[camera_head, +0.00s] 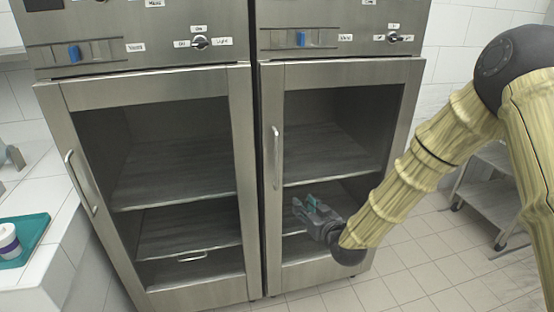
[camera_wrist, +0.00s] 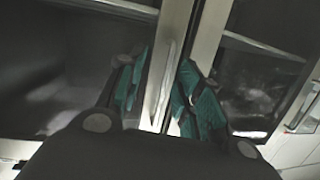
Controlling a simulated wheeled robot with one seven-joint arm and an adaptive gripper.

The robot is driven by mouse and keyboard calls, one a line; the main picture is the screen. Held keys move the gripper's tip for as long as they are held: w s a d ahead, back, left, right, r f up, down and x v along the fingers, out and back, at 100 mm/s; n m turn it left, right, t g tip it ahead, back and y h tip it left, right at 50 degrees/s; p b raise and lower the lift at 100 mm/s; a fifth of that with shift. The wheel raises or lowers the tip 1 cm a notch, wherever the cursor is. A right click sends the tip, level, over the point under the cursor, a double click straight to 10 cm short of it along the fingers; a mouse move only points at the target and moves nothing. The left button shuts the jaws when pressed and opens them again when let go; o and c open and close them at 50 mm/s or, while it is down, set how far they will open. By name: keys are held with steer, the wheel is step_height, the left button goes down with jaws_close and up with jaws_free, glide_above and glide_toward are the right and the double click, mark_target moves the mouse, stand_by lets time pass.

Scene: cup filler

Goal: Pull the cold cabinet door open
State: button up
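Two steel cabinets stand side by side, the left cabinet door (camera_head: 145,88) and the right cabinet door (camera_head: 340,73) both shut, with dark glass panes. Their labels are too small to tell which one is cold. The left door has a handle (camera_head: 80,184) on its left edge; the right door has a handle (camera_head: 276,158) on its left edge. My gripper (camera_head: 304,207) is open and empty in front of the right door, low and right of its handle in the head view. In the wrist view, a pale upright handle (camera_wrist: 170,78) shows ahead, between the teal fingertips, apparently not gripped.
Control panels with knobs (camera_head: 200,42) and blue switches sit above the doors. A white counter (camera_head: 30,255) with a teal tray (camera_head: 22,238) and a cup (camera_head: 8,240) is at the left. A metal cart (camera_head: 487,190) stands at the right. The tiled floor (camera_head: 410,280) is clear in front.

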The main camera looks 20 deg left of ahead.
steer(key=n+t+y, duration=0.1)
steer(key=n+y, duration=0.1)
glide_toward(278, 158)
steer(key=p+x, duration=0.2)
steer(key=x, duration=0.8)
steer(key=shift+w+a, duration=0.3)
jaws_close()
